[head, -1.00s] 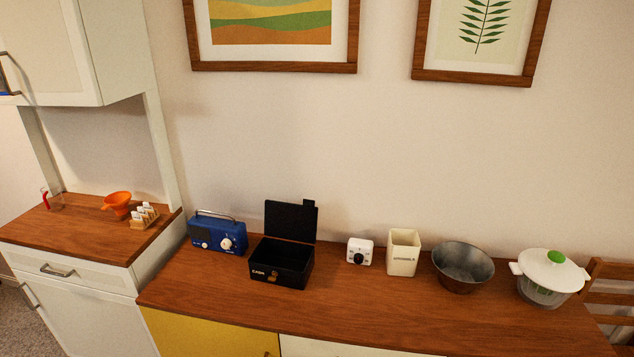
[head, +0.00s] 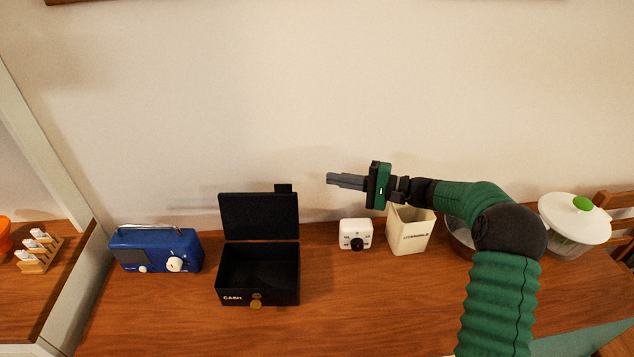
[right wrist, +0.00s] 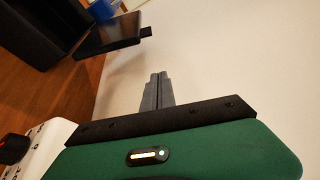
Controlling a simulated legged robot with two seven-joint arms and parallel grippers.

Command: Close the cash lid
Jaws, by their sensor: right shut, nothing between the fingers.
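The black cash box (head: 258,285) stands on the wooden counter with its lid (head: 259,217) open and upright at the back. A small tab sticks up from the lid's top right corner. My right gripper (head: 331,180) is shut and empty, in the air to the right of the lid and a little above its top edge, apart from it. In the right wrist view the shut fingers (right wrist: 157,80) point toward the lid (right wrist: 108,35), with a gap between. The left gripper is not in view.
A blue radio (head: 156,249) stands left of the box. To the right are a white timer (head: 355,235), a cream canister (head: 410,238), a metal bowl (head: 458,238) partly behind my arm, and a salad spinner (head: 573,225). The counter (head: 350,310) in front is clear.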

